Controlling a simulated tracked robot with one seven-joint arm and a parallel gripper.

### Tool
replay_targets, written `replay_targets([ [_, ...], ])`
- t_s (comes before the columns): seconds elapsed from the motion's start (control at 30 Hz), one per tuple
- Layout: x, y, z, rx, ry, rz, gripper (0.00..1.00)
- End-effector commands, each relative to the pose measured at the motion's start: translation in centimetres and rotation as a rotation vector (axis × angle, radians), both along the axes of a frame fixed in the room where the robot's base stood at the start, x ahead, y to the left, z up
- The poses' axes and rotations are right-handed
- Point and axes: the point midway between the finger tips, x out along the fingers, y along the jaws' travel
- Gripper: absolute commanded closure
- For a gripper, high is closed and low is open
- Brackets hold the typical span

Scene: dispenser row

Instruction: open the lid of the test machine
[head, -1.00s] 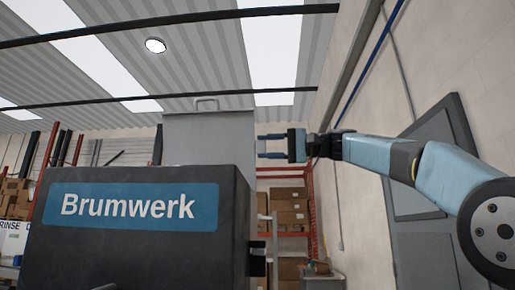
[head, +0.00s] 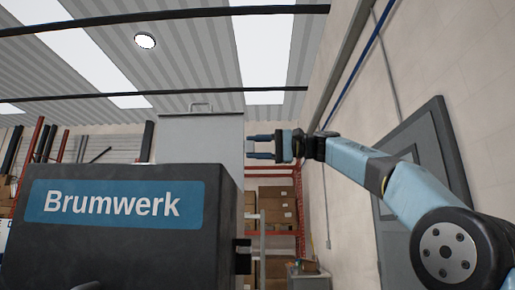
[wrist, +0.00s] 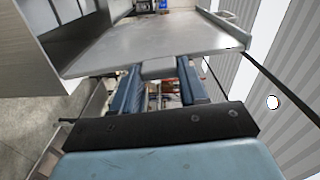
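The test machine (head: 120,240) is a dark box with a blue "Brumwerk" label, at the left and middle of the head view. Its grey lid (head: 200,137) stands upright above the box, with a small handle (head: 201,107) on its top edge. In the wrist view the lid (wrist: 150,42) spreads across the top. My gripper (head: 252,146) is just right of the lid's right edge, fingers pointing left. Its fingers are apart. In the wrist view a small grey tab (wrist: 158,68) at the lid's edge shows between the fingertips; I cannot tell whether they touch it.
Red shelving with cardboard boxes (head: 276,212) stands behind, right of the machine. A wall with a grey door (head: 405,240) is on the right. More boxes and upright bars are at the far left.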

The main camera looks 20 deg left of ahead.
Motion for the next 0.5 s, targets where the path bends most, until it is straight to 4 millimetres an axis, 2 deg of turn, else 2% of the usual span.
replay_targets([
  [0.03,0.22,0.11,-0.30,-0.004,0.003,0.000,0.53],
  [0.27,0.11,0.05,-0.16,-0.002,0.000,0.000,0.32],
  [0.5,0.09,-0.05,-0.08,-0.001,0.000,0.000,0.32],
])
